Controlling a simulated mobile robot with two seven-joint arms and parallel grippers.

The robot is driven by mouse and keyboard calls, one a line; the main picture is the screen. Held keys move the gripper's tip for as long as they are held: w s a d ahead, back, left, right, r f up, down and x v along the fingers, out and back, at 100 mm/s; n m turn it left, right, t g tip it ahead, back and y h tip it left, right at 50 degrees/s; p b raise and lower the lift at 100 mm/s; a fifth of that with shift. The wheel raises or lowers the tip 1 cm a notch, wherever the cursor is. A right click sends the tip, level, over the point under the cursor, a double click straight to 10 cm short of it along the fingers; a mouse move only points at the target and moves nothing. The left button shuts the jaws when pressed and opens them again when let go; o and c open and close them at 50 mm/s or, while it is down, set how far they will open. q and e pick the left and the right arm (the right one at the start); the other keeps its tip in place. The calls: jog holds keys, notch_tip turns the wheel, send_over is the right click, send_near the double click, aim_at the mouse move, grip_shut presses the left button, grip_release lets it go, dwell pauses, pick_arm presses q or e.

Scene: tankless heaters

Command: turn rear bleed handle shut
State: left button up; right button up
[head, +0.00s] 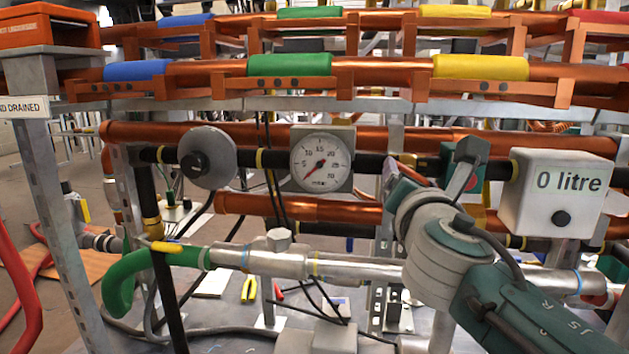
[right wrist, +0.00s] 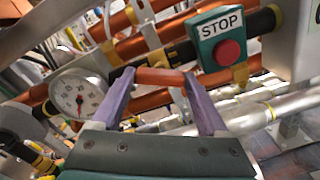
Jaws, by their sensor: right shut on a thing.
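An orange-red bleed handle (right wrist: 160,77) lies between the two purple fingertips of my right gripper (right wrist: 159,75) in the right wrist view. The gripper is shut on it, with one finger at each end of the visible bar. In the head view my right gripper (head: 408,170) reaches in from the lower right to the dark pipe, right of the dial gauge. My own wrist hides most of the fingers and the handle there. Whether this is the rear handle cannot be told. My left gripper is not in view.
A round pressure gauge (head: 320,165) sits left of my right gripper. A green STOP box with a red button (right wrist: 229,50) is close on its right. A white "0 litre" box (head: 556,192) stands further right. Copper pipes (head: 360,135) run above; a silver pipe (head: 340,267) runs below.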

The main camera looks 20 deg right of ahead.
jog(key=shift+m+b, duration=2.15)
jog(key=shift+m, duration=3.75)
jog(key=o, duration=1.2)
jog(key=shift+o, duration=0.2)
jog(key=p+v, duration=0.1)
jog(key=v, duration=0.9)
jog(key=shift+p, duration=0.35)
